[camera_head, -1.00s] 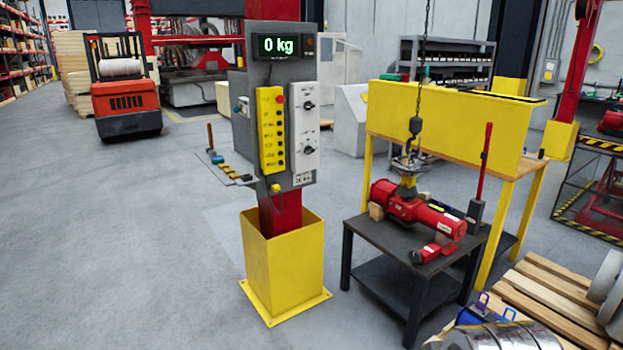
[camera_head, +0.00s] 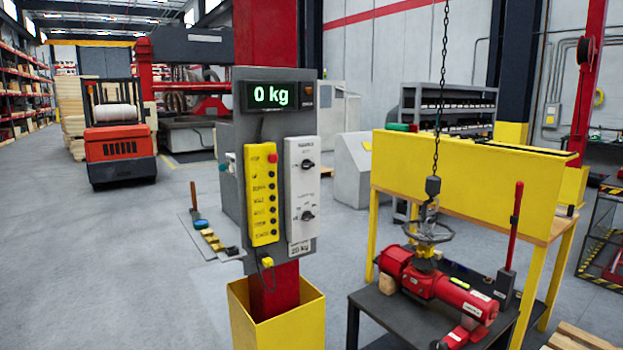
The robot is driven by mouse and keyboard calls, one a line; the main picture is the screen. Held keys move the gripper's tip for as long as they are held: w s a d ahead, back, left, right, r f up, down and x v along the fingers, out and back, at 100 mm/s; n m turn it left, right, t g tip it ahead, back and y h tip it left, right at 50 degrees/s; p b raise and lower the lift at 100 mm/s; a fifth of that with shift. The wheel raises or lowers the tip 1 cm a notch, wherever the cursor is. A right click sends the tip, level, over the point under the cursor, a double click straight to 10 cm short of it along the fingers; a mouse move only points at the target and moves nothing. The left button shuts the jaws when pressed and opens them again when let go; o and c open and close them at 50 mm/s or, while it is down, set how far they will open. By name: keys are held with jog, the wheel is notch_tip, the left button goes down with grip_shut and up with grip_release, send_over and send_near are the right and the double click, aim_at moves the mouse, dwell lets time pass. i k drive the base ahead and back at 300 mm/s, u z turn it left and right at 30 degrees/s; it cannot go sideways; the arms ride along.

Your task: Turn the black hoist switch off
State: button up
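A grey control post stands left of centre in the head view. It carries a white panel (camera_head: 303,185) with two black rotary knobs, an upper black knob (camera_head: 308,164) and a lower black knob (camera_head: 307,215). The labels are too small to read, so I cannot tell which one is the hoist switch or its setting. A yellow pendant box (camera_head: 262,195) with a red button and several dark buttons hangs to the left of the white panel. A display (camera_head: 272,96) above reads 0 kg. My gripper is not in view.
A hoist chain (camera_head: 438,110) hangs to the red valve actuator (camera_head: 437,287) on a dark table (camera_head: 385,312). A yellow bench (camera_head: 480,180) stands behind it. A yellow guard box (camera_head: 262,325) surrounds the post's foot. A small tool shelf (camera_head: 215,240) juts left.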

aim_at(306, 165)
jog(key=u, duration=0.1)
jog(key=i, duration=0.85)
jog(key=u, duration=0.4)
jog(key=i, duration=0.8)
jog(key=u, duration=0.4)
jog(key=i, duration=0.75)
jog(key=u, duration=0.2)
